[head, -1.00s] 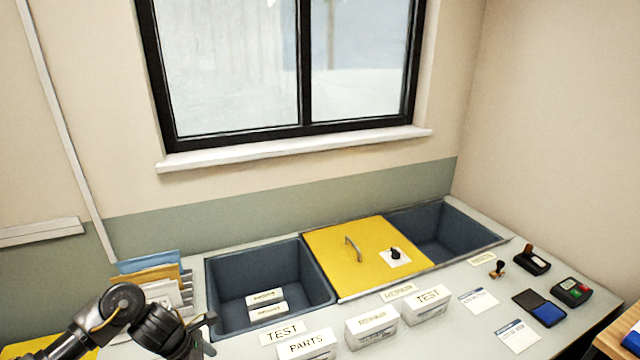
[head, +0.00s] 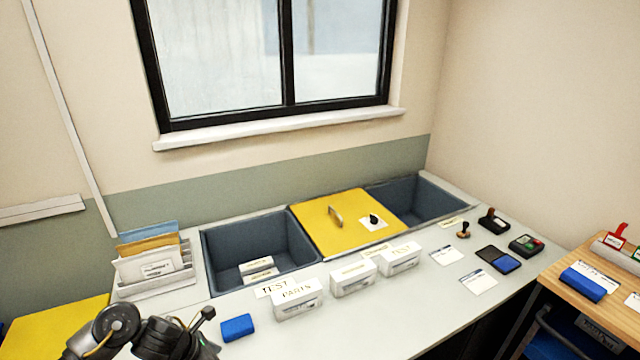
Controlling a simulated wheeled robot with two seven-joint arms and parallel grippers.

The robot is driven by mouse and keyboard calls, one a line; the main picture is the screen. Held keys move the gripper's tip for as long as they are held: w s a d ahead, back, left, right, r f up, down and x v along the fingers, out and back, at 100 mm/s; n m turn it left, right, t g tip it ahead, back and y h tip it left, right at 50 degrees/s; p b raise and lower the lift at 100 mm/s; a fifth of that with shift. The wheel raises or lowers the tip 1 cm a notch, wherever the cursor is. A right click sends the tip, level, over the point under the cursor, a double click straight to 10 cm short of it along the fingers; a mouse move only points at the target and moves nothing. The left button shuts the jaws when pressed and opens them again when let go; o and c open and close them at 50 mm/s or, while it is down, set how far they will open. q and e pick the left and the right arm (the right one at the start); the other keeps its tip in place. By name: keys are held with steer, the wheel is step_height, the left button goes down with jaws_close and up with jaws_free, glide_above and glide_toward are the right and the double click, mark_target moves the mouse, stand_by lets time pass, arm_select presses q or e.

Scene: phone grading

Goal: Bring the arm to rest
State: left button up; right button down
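My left arm comes in at the lower left of the head view, and its gripper (head: 206,335) is over the front left edge of the grey table (head: 330,335). The fingers are small, seen at an angle and partly cut off by the frame's bottom, so their opening is unclear. A blue block (head: 237,327) lies on the table just right of that gripper, apart from it. My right gripper is out of view.
Two dark bins (head: 222,240) flank a yellow lid (head: 318,232) with a handle. White boxes (head: 298,300) stand in front. A wooden table (head: 565,280) stands farther right.

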arm_select(q)
steer(key=s+d+n+t, duration=0.4)
steer(key=s+d+n, duration=0.35)
steer(key=n, duration=1.15)
steer(key=s+a+f+n+g+y, duration=0.15)
steer(key=s+a+n, duration=0.25)
steer(key=s+n, duration=0.65)
steer(key=s+a+r+n+g+y, duration=0.1)
steer(key=s+a+n+g+y, duration=0.25)
steer(key=s+n, duration=0.7)
step_height(320, 180, down, 28)
steer(key=w+n+b, duration=0.2)
steer(key=n, duration=0.1)
steer(key=s+a+f+b, duration=0.1)
steer(key=s+a+f, duration=0.1)
steer(key=s+f, duration=0.6)
steer(key=s+a+f+g+b, duration=0.1)
steer(key=s+a+f, duration=0.1)
steer(key=s+f, duration=0.7)
steer(key=shift+s+f+g, duration=0.15)
steer(key=shift+f+g, duration=0.15)
steer(key=shift+f, duration=0.4)
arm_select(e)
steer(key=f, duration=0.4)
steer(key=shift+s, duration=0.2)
